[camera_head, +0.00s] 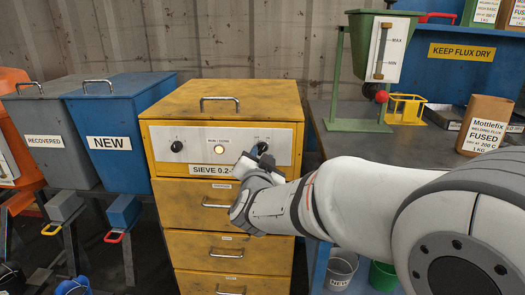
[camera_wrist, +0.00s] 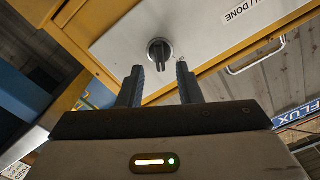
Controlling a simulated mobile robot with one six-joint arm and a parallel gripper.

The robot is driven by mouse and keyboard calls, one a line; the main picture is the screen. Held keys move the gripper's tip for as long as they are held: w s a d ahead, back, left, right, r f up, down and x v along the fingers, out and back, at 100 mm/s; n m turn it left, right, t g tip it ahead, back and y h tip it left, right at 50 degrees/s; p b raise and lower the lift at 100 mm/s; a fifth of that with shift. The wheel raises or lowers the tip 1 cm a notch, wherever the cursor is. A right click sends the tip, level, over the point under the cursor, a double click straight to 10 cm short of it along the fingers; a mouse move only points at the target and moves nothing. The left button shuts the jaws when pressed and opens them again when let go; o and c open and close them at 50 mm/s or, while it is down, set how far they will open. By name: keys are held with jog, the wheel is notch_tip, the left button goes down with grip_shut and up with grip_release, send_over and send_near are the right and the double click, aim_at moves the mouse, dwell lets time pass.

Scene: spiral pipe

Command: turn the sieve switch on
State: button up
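The sieve is a yellow drawer cabinet (camera_head: 222,98) with a grey control panel (camera_head: 205,133) and a label starting "SIEVE 0.2". The black rotary switch (camera_wrist: 160,52) at the panel's right end shows whole in the wrist view, its ridge pointing roughly down the picture. In the head view it is largely lost among my dark fingers, under small markings. My gripper (camera_head: 257,157) is in front of it. In the wrist view my gripper (camera_wrist: 159,72) is open, with the switch just beyond and between the fingertips, seemingly not gripped.
A second black knob (camera_head: 176,146) and a lit round lamp (camera_head: 219,151) are on the panel. Drawer handles (camera_head: 216,203) stick out below. A blue bin (camera_head: 118,105) stands left. A green hopper stand (camera_head: 357,125) is on the bench at right.

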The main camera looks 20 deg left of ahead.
jog(key=shift+p+v, duration=0.3)
jog(key=shift+v, duration=1.85)
